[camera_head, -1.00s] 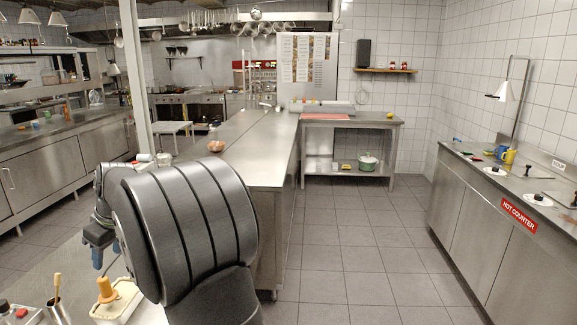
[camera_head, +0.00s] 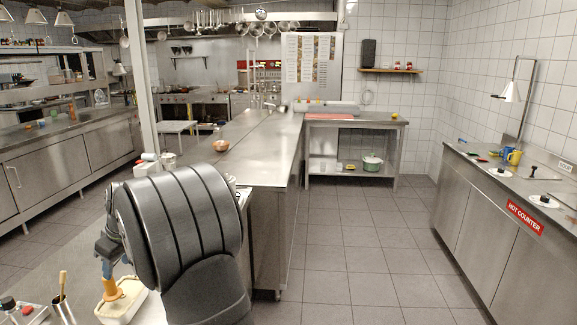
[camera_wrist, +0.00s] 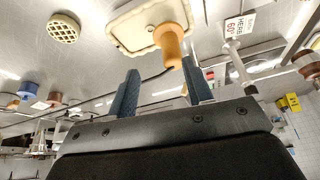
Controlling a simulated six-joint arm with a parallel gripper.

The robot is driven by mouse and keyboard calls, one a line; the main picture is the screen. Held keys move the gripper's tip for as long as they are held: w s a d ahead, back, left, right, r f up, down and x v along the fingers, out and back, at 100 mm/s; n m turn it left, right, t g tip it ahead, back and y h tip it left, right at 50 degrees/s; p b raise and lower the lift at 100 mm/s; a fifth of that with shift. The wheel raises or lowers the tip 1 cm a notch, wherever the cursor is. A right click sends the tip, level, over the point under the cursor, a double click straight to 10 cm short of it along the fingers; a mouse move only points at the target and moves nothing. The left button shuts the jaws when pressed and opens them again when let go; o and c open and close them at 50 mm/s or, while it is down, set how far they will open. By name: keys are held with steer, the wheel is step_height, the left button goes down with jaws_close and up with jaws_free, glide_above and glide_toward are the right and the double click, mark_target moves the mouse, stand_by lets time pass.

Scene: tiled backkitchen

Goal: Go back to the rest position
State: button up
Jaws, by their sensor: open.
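My gripper (camera_head: 105,268) shows at the lower left of the head view, partly hidden behind my own dark arm. Its two blue fingers (camera_wrist: 162,88) stand apart in the wrist view with nothing between their tips. A pale, shallow dish (camera_head: 122,307) with an orange-tan, peg-like piece (camera_head: 110,291) stands on the near counter, close to the gripper in the head view. In the wrist view the dish (camera_wrist: 128,32) and the orange piece (camera_wrist: 169,48) lie beyond the fingers. I cannot tell the exact gap.
A metal cup (camera_head: 63,310) with a wooden-handled tool stands left of the dish. A round slotted piece (camera_wrist: 63,28) lies on the steel surface in the wrist view. A copper bowl (camera_head: 220,146) sits on the long counter. The floor to the right is clear.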

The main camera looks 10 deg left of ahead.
steer(key=w+d+r, duration=0.3)
steer(key=d+r, duration=0.2)
steer(key=d, duration=0.3)
steer(key=w+a+f, duration=0.2)
steer(key=w+a, duration=0.2)
steer(key=a, duration=0.5)
steer(key=w+a+f, duration=0.2)
steer(key=w+a, duration=0.1)
steer(key=a, duration=0.5)
steer(key=s+a+f, duration=0.2)
steer(key=a+f, duration=0.3)
steer(key=a, duration=0.3)
steer(key=shift+s+a+f, duration=0.25)
steer(key=shift+a, duration=0.05)
steer(key=shift+d, duration=0.1)
steer(key=d+r, duration=0.4)
steer(key=d, duration=0.3)
steer(key=w+d+r, duration=0.1)
steer(key=d+r, duration=0.2)
steer(key=d, duration=0.4)
steer(key=shift+d+r, duration=0.25)
steer(key=shift+r, duration=0.1)
steer(key=shift+a, duration=0.15)
